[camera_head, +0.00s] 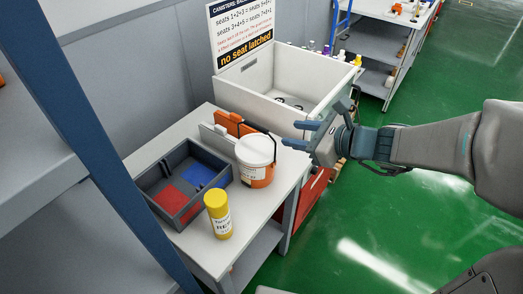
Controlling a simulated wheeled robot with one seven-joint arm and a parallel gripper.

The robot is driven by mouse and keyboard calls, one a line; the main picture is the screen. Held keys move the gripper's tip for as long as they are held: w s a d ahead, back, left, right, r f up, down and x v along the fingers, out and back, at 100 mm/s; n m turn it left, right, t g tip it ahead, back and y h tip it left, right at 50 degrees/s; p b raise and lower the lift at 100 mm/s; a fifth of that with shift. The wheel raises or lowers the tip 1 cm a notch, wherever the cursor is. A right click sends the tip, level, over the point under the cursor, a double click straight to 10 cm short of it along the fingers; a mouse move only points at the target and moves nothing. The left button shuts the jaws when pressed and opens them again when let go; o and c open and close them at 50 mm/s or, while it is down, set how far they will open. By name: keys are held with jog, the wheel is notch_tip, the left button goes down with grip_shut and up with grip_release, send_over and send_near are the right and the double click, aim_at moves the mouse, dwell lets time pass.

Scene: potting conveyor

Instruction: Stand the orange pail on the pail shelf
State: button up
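The orange pail (262,174) stands upright on the light grey table near its right edge. It has a white upper part, a label and a dark wire handle that stands up on its right side. My gripper (292,134) is just right of the pail and near the handle. Its two blue-grey fingers point left and are apart, with nothing seen between them. I cannot tell whether a finger touches the handle. No surface in view is clearly marked as the pail shelf.
A dark tray (159,173) with red and blue compartments and a yellow-capped canister (218,214) share the table. An orange flat object (234,122) stands behind the pail. A white bin (292,65) lies beyond. A blue post (85,135) rises at left. Green floor is clear at right.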

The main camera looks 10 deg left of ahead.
aim_at(260, 127)
jog(key=shift+m, duration=0.3)
jog(key=x, duration=0.8)
jog(key=shift+w+r, duration=0.1)
jog(key=shift+w, duration=0.25)
jog(key=shift+p+x, duration=0.55)
jog(key=shift+x, duration=2.4)
jog(key=shift+d, duration=0.1)
grip_shut()
